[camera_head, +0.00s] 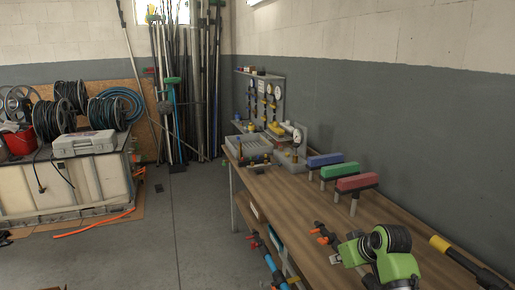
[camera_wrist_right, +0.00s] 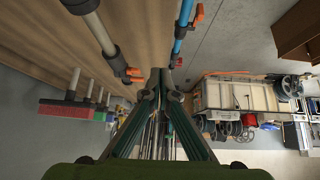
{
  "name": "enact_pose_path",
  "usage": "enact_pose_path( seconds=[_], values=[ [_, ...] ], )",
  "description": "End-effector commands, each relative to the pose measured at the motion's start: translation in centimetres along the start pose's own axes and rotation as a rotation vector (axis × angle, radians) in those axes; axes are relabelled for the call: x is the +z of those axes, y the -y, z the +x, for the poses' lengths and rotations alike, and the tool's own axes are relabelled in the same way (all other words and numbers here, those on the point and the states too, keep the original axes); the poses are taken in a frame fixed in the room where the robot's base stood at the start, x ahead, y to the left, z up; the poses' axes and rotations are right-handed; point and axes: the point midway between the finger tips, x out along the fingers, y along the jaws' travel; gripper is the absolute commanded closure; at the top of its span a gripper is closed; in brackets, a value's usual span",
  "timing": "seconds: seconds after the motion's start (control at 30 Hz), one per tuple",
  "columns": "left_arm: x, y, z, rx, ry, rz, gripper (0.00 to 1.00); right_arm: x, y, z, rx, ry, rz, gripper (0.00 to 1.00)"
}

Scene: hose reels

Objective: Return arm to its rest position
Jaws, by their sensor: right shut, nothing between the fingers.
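My right gripper (camera_head: 338,257) is at the end of my green arm, over the front part of the wooden workbench (camera_head: 290,204) in the head view. Its fingers are shut and empty, and they meet at the middle of the right wrist view (camera_wrist_right: 161,76). A grey pipe piece with orange handles (camera_head: 325,237) is close to the gripper in the head view. My left gripper is not in view.
Blue, green and red brushes (camera_head: 357,182) stand on the bench, with a gauge and a grey tray (camera_head: 252,147) farther back. A black and yellow tool (camera_head: 462,262) is right of my arm. Hose reels (camera_head: 53,119) stand at left.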

Motion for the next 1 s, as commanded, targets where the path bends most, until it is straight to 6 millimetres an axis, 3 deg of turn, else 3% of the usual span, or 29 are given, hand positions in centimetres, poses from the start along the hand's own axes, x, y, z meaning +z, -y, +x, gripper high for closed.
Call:
enact_pose_path(
  seconds=[0.17,0.33,0.47,0.6,0.8,1.0],
  values=[
    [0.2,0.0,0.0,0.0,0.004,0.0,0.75,5.8,1.6,0.8,0.017,0.056,0.005,1.0],
    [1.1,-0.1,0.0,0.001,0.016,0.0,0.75,13.7,4.3,0.8,0.038,0.129,0.013,1.0],
    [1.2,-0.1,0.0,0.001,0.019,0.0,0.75,20.7,6.9,-0.7,0.055,0.192,0.027,1.0],
    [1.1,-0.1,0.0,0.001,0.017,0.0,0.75,27.5,9.9,-3.5,0.067,0.253,0.046,1.0],
    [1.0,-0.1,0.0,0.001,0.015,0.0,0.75,33.4,12.8,-7.5,0.076,0.31,0.074,1.0],
    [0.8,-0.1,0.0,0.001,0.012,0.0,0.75,36.6,14.6,-10.8,0.081,0.346,0.098,1.0]
  ],
)
